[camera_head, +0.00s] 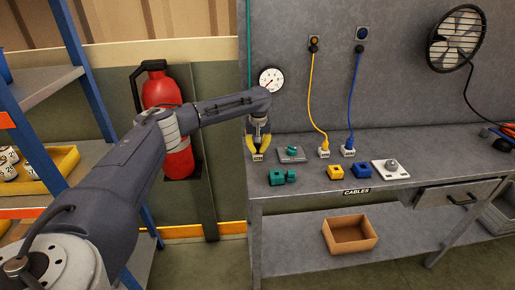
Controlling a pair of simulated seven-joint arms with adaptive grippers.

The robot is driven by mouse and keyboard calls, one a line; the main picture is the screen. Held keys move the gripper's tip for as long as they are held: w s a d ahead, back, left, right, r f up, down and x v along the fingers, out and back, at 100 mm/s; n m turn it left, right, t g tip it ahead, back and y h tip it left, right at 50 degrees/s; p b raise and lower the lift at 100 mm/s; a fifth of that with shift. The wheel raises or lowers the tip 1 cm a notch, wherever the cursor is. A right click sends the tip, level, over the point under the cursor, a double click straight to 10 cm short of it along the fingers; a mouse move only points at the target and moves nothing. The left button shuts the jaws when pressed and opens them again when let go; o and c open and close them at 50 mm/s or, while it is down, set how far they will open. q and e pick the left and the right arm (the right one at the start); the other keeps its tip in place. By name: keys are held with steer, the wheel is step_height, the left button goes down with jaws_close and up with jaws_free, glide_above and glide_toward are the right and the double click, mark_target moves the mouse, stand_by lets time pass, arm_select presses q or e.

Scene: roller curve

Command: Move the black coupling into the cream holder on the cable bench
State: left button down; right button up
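My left gripper (258,147) points down at the left end of the grey cable bench (310,187), with yellow finger parts. A small pale holder with a label (258,157) shows just below the fingertips. I cannot tell whether they touch. The black coupling is not clearly visible; the gripper may hide it. I cannot tell whether the fingers hold anything. Two similar pale holders stand to the right, one with a yellow plug (324,146) and one with a blue plug (348,145). My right gripper is not in view.
Cables hang behind.

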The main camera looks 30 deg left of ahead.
mark_target(258, 154)
arm_select(q)
steer(key=shift+s+f, duration=0.2)
steer(key=shift+f, duration=1)
steer(key=shift+s+d+f, duration=0.1)
steer(key=shift+d+f, duration=0.2)
steer(key=shift+f, duration=0.5)
stand_by(1.7)
steer(key=c, duration=1.4)
jaws_free()
steer(key=shift+f, duration=0.1)
steer(key=shift+o, duration=0.2)
step_height(258, 154, up, 13)
steer(key=shift+s+d, duration=0.2)
steer(key=shift+s, duration=0.2)
steer(key=shift+r, duration=0.25)
